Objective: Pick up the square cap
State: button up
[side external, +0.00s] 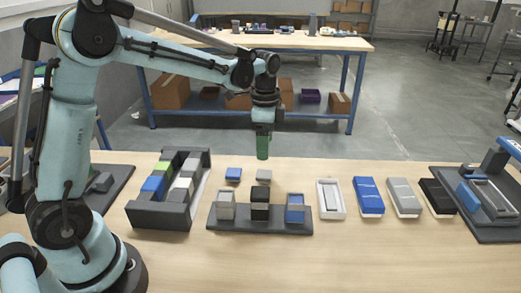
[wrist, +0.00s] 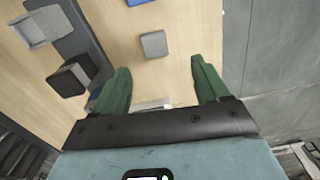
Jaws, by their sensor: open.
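Two small square blocks that look like caps lie on the wooden table: a blue one (side external: 233,174) and a grey one (side external: 264,174). I cannot tell which one the task means. My gripper (side external: 263,152) points down above the table, just behind the grey cap, with green fingers. In the wrist view my gripper (wrist: 160,66) is open and empty. The grey cap (wrist: 154,44) lies beyond the gap between the fingertips, apart from them. The blue cap (wrist: 138,2) is cut by the top edge there.
A dark base (side external: 260,226) in front of the caps bears grey (side external: 225,206), black (side external: 260,205) and blue (side external: 295,208) columns. A dark rack (side external: 160,214) with coloured blocks stands left. Several flat boxes (side external: 369,197) lie right. The table front is clear.

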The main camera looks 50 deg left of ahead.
aim_at(264, 173)
notch_tip(264, 173, down, 3)
jog(key=shift+f, duration=0.1)
jog(key=shift+s+d+f, duration=0.15)
jog(key=shift+f, duration=1.2)
jog(key=shift+s+d+f, duration=0.1)
jog(key=shift+s+f, duration=0.05)
jog(key=shift+f, duration=1.15)
jog(key=shift+c, duration=0.3)
jog(key=c, duration=1.1)
jog(key=shift+o, duration=0.2)
jog(key=shift+r, duration=0.15)
